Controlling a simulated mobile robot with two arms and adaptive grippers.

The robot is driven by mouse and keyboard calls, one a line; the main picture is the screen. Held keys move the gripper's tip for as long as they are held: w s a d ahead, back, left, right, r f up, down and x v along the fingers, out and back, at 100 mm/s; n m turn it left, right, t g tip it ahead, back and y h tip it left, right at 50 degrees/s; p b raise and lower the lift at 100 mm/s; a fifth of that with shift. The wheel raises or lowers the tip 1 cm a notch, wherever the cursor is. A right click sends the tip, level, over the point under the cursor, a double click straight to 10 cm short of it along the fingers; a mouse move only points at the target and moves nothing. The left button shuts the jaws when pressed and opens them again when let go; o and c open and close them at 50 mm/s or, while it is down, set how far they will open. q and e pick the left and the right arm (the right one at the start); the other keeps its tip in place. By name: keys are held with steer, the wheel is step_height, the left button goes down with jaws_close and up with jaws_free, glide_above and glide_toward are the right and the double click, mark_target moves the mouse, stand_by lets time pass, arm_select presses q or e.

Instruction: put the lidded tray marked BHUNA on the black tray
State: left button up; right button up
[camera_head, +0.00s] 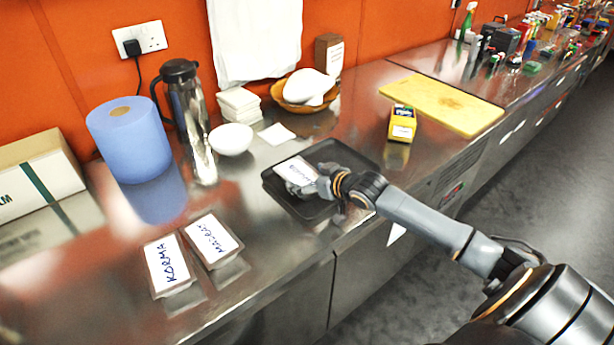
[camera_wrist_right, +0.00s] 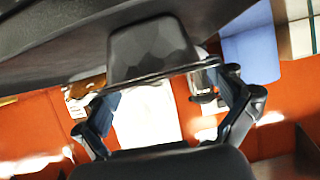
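The black tray (camera_head: 283,198) lies on the steel counter. A lidded tray with a handwritten white label (camera_head: 294,170) is in or just over its left part; its lettering is partly covered and I cannot read it surely. My right gripper (camera_head: 327,184) is at this tray's right end. In the right wrist view, the fingers of my right gripper (camera_wrist_right: 170,95) stand apart around or near a dark tapered tray body (camera_wrist_right: 150,48); whether they touch it is unclear. The black tray's dark underside or wall seems to fill the top. My left gripper is not in view.
Two more lidded trays, KORMA (camera_head: 168,264) and one with a hard-to-read label (camera_head: 211,239), lie at front left. A white bowl (camera_head: 231,139), steel flask (camera_head: 191,115) and blue roll (camera_head: 130,140) stand behind. A yellow box (camera_head: 402,123) and cutting board (camera_head: 445,104) are at right.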

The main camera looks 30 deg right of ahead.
stand_by(0.3)
steer(key=shift+s+r, duration=0.1)
steer(key=shift+r, duration=0.05)
steer(key=v, duration=1.2)
steer(key=shift+d, duration=0.1)
